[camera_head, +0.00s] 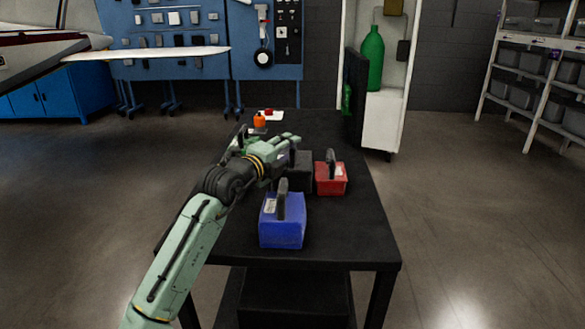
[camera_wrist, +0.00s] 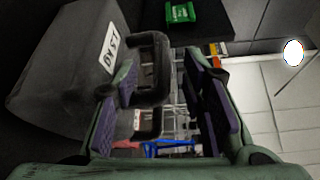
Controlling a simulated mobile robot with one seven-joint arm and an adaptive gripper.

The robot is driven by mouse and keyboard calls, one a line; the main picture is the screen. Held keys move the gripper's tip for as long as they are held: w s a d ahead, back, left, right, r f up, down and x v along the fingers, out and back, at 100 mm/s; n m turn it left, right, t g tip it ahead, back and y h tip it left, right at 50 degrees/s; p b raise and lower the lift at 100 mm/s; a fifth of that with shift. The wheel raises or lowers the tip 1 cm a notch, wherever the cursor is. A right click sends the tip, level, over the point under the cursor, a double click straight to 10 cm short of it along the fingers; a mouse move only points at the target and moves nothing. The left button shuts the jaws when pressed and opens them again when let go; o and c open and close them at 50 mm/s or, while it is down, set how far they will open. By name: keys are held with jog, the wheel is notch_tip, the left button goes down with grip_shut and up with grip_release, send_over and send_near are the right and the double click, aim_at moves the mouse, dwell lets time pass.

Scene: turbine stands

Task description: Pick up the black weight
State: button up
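The black weight (camera_head: 303,173) stands on the black table, behind the blue weight and left of the red one; my gripper partly hides it in the head view. In the wrist view the black weight (camera_wrist: 70,60) fills the upper left, with a white label on its side. Its black looped handle (camera_wrist: 163,65) extends between my finger pads. My gripper (camera_wrist: 172,95) is open around part of the handle, with a visible gap to the right finger. Whether the left finger touches the handle cannot be told.
A blue weight (camera_head: 282,222) stands at the near side of the table (camera_head: 350,240), and a red weight (camera_head: 331,180) stands close right of the black one. A dark upright panel (camera_head: 356,95) is at the far right edge. An orange item (camera_head: 259,121) lies at the far end.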

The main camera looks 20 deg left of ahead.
jog(key=shift+w+d+f+p, duration=0.15)
jog(key=shift+w+p, duration=0.1)
jog(key=shift+w, duration=0.7)
jog(key=shift+w+d+r+p, duration=0.15)
jog(key=shift+w+p, duration=0.1)
jog(key=shift+w, duration=0.7)
jog(key=shift+c, duration=0.6)
grip_shut()
jog(key=shift+r, duration=0.2)
